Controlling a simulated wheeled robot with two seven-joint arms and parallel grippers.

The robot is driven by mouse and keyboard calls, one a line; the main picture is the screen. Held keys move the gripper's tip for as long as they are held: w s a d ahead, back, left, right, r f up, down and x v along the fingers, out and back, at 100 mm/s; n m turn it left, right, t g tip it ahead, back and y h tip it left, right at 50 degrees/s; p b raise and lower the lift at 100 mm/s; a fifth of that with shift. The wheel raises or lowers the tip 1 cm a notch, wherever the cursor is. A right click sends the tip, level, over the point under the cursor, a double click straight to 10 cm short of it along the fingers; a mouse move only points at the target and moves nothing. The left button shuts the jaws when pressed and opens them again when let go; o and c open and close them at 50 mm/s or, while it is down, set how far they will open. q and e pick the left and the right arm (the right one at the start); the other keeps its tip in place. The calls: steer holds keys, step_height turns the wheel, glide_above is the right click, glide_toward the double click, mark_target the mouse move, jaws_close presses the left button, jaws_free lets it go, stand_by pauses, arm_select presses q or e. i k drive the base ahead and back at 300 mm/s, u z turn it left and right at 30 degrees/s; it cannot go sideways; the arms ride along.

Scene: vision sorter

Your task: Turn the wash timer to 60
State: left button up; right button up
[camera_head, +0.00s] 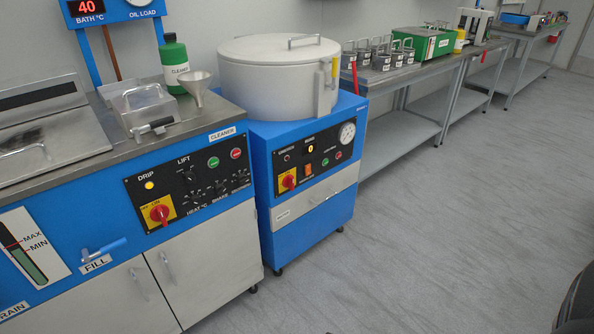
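The blue cleaner unit (120,215) stands at the left, with a black control panel (168,208) on its front. The panel has small dials in its lower right part: one above a HEAT °C label (197,194), a middle dial (220,187) and a right dial (241,177). The labels under the middle and right dials are too small to read surely, so I cannot tell which is the wash timer or where it points. A red and yellow rotary switch (159,213) sits lower left on the panel. Neither of my grippers is in view.
A blue machine with a round white lid (280,62) and its own panel (313,157) stands right of the cleaner. A funnel (196,86), a green bottle (174,63) and a metal basket (143,108) stand on the cleaner's top. The floor (440,230) in front is clear.

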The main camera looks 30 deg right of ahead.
mark_target(241, 179)
steer(key=z, duration=0.15)
steer(key=i, duration=1)
steer(key=u, duration=0.35)
